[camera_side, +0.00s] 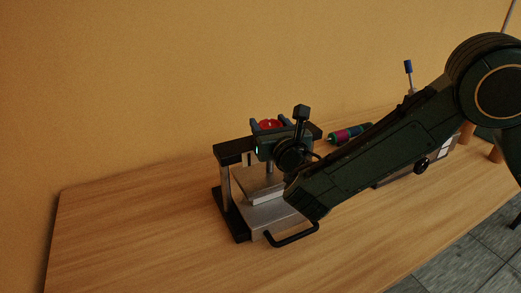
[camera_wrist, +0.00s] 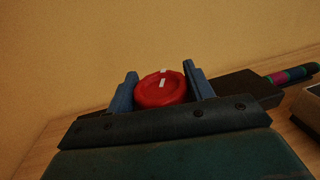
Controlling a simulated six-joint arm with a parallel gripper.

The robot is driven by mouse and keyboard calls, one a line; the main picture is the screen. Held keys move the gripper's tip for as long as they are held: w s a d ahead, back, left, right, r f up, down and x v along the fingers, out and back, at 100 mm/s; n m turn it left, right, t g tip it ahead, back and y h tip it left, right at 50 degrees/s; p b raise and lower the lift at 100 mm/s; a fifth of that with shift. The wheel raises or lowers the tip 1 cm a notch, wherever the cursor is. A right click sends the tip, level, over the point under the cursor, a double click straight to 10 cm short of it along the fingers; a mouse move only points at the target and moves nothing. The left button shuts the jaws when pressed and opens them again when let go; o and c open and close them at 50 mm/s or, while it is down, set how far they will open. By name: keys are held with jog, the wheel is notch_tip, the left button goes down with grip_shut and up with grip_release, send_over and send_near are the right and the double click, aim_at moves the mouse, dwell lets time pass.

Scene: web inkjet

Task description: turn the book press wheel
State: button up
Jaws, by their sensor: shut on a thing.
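The book press stands on the wooden table, with a dark top beam (camera_side: 232,148), metal posts and a pale platen block (camera_side: 258,184) under the beam. Its red wheel (camera_wrist: 160,91) sits on top and bears a white mark that points up and away in the wrist view. The wheel also shows in the side view (camera_side: 270,124). My gripper (camera_wrist: 160,88) has its two blue fingers on either side of the wheel and is shut on it. The near part of the wheel is hidden behind the gripper body in the wrist view.
A pink, teal and dark cylinder (camera_side: 348,133) lies behind my arm, to the right of the press. A box-like device (camera_side: 440,147) is partly hidden by my arm. A black bent handle (camera_side: 292,236) lies at the press's front. The table's left part is clear.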

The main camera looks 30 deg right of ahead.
jog(key=shift+m+h, duration=0.3)
jog(key=shift+h, duration=0.2)
jog(key=shift+m+g+h, duration=0.7)
jog(key=shift+m+h, duration=0.6)
jog(key=shift+h, duration=0.5)
jog(key=shift+d, duration=0.1)
jog(key=shift+r, duration=0.1)
jog(key=o, duration=1)
jog(key=shift+c, duration=0.2)
jog(key=shift+s, duration=0.1)
jog(key=v, duration=0.7)
jog(key=shift+s, duration=0.15)
